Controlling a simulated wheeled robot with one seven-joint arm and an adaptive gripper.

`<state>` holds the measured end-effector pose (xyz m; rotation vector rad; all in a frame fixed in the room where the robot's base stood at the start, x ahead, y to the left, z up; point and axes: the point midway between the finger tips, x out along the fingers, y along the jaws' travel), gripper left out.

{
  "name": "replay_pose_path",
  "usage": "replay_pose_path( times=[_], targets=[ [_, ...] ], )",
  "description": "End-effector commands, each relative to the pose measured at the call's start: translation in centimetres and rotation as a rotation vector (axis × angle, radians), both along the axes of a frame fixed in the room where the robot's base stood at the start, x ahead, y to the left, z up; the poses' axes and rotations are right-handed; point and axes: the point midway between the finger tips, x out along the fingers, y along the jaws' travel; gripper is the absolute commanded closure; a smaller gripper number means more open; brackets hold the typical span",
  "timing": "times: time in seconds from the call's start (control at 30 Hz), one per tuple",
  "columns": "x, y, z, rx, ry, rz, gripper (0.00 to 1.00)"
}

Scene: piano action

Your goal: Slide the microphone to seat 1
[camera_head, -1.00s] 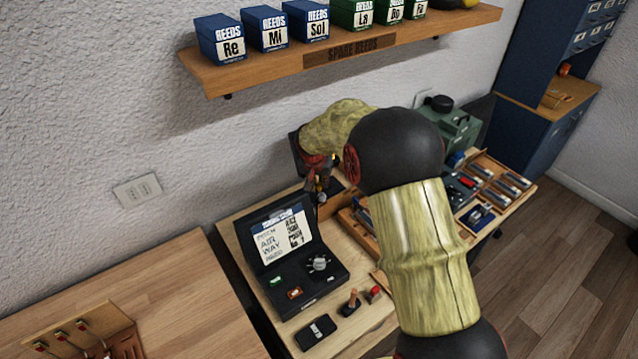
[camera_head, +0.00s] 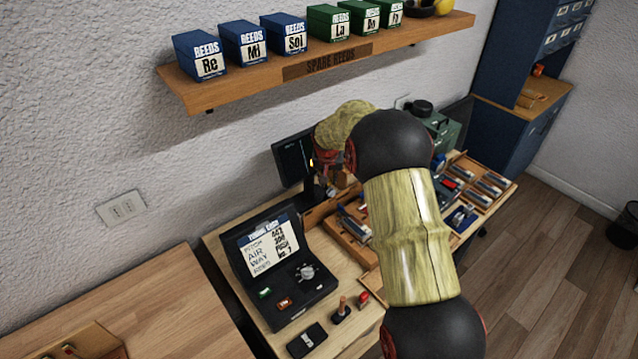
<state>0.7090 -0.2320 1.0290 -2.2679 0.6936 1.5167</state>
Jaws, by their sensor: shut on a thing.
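My gripper (camera_head: 322,178) is at the back of the workbench, just right of a dark monitor, seen small and partly behind my own arm. It is shut on a small dark thing that I take to be the microphone; its shape is mostly hidden by the fingers and wrist. I cannot make out a seat number or marks for seat 1 from here. A wooden strip (camera_head: 318,214) runs along the bench below the gripper.
The monitor (camera_head: 291,158) stands close left of the gripper. An open black case (camera_head: 318,292) lies in front, with a black box (camera_head: 306,340) nearer. Wooden trays (camera_head: 345,232) of tools lie to the right. A shelf (camera_head: 420,36) with reed boxes hangs above.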

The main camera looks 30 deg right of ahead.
Motion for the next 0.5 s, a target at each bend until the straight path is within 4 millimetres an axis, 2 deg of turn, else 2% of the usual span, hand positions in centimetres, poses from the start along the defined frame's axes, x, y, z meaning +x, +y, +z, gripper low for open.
replay_pose_path(
  times=[0.23, 0.27, 0.4, 0.5],
  targets=[
    [0.07, 0.02, 0.02, 0.000, -0.001, 0.001, 1.00],
    [0.07, 0.02, 0.02, -0.001, -0.002, 0.001, 0.82],
    [0.06, 0.03, 0.02, 0.000, -0.001, 0.001, 0.75],
    [0.05, 0.04, 0.01, 0.000, -0.001, 0.001, 0.75]
  ],
)
